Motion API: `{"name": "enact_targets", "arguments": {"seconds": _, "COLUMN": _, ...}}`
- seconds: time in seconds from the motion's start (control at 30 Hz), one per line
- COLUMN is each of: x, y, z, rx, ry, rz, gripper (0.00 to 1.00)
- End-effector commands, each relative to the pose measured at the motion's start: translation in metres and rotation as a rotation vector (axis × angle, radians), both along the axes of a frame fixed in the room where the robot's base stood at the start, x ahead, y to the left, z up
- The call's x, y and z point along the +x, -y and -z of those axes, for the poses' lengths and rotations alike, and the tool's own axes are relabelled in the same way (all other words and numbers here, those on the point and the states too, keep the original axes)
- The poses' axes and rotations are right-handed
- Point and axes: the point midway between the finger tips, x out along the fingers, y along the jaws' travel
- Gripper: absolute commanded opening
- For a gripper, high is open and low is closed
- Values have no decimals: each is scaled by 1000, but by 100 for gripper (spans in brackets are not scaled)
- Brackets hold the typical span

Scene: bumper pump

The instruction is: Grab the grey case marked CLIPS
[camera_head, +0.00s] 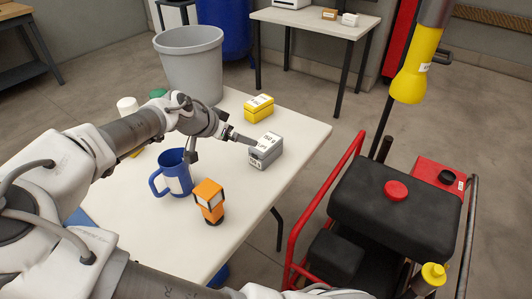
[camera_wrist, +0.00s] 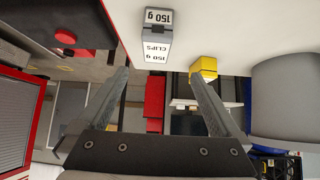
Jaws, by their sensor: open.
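The grey case (camera_head: 264,155) sits on the white table near its right edge in the head view. In the wrist view the grey case (camera_wrist: 158,22) is at the top, and its white label reads CLIPS and 150 g, upside down. My gripper (camera_head: 250,141) is open and points at the case from the left in the head view. In the wrist view my gripper (camera_wrist: 160,76) has its fingers wide apart with nothing between them. The case shows beyond the fingertips, in line with the gap.
A yellow case (camera_head: 258,108) stands behind the grey one. A grey bin (camera_head: 190,68) is behind. A red-framed machine (camera_head: 380,205) stands right, beyond a floor gap.

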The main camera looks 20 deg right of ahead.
Motion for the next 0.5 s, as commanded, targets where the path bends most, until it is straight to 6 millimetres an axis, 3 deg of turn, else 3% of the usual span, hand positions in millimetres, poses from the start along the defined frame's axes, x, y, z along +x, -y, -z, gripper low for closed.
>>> {"name": "enact_targets", "arguments": {"seconds": 0.3, "x": 23, "y": 43, "z": 52, "rx": 2, "ry": -3, "rz": 4, "gripper": 100}}
{"name": "enact_targets", "arguments": {"seconds": 0.5, "x": 35, "y": 62, "z": 73, "rx": 2, "ry": -3, "rz": 3, "gripper": 100}}
